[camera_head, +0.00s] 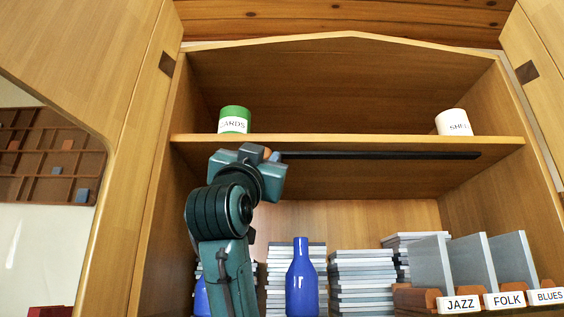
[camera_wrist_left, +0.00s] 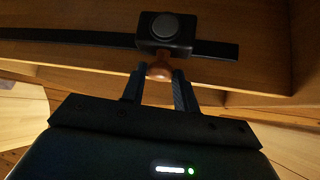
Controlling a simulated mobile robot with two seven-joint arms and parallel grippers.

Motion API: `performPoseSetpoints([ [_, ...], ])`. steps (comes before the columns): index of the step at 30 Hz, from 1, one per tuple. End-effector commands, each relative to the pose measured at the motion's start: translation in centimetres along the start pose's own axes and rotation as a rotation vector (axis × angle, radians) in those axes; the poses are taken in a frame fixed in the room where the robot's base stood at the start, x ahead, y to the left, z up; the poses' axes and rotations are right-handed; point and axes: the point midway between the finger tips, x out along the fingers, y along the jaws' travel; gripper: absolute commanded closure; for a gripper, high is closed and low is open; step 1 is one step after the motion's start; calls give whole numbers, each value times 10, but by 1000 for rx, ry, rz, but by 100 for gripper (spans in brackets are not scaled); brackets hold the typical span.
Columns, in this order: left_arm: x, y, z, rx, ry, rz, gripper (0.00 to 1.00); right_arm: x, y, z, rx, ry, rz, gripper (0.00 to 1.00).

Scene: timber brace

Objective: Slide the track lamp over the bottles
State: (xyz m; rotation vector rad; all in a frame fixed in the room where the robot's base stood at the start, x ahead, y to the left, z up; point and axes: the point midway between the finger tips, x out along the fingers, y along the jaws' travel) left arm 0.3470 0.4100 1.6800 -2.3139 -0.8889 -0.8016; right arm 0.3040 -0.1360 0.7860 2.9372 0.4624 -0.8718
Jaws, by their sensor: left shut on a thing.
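The black track (camera_head: 380,155) runs along the underside of the shelf; it also shows in the left wrist view (camera_wrist_left: 218,50). The track lamp (camera_wrist_left: 165,27) is a dark block with a round grey face, on the track, with a brown knob (camera_wrist_left: 160,71) below. My left gripper (camera_wrist_left: 159,82) is shut on this knob. In the head view my left gripper (camera_head: 268,165) is at the track's left part and hides most of the lamp. A blue bottle (camera_head: 301,280) stands below, right of my arm. Another blue bottle (camera_head: 201,299) is mostly hidden behind my arm.
On the shelf (camera_head: 340,143) stand a green tin (camera_head: 234,120) and a white tin (camera_head: 453,122). Stacks of thin cases (camera_head: 361,282) stand below. Grey dividers (camera_head: 475,262) with JAZZ, FOLK and BLUES labels are at the lower right. Under the track to the right is free air.

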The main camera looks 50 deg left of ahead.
Motion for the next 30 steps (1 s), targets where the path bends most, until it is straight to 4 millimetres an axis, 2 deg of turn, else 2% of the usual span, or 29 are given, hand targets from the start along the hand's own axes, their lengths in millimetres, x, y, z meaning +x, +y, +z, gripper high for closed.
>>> performPoseSetpoints([
  [3, -5, -25, 4, 0, 2, -6, 100, 2, 0, -2, -3, 13, -2, 64],
  [10, -10, -54, 10, -1, 2, -4, 100, 2, -1, -5, -10, 26, -8, 64],
  [15, -12, -62, 10, -1, 3, -2, 100, 2, -2, -4, -13, 25, -11, 64],
  [26, -12, -65, 11, 0, 3, -6, 100, 2, -2, -4, -16, 24, -13, 64],
  [27, -12, -65, 11, 0, 3, -6, 68, 2, -2, -4, -16, 24, -13, 64],
  [30, -12, -65, 11, 0, 2, -5, 60, 2, -2, -4, -16, 24, -13, 64],
])
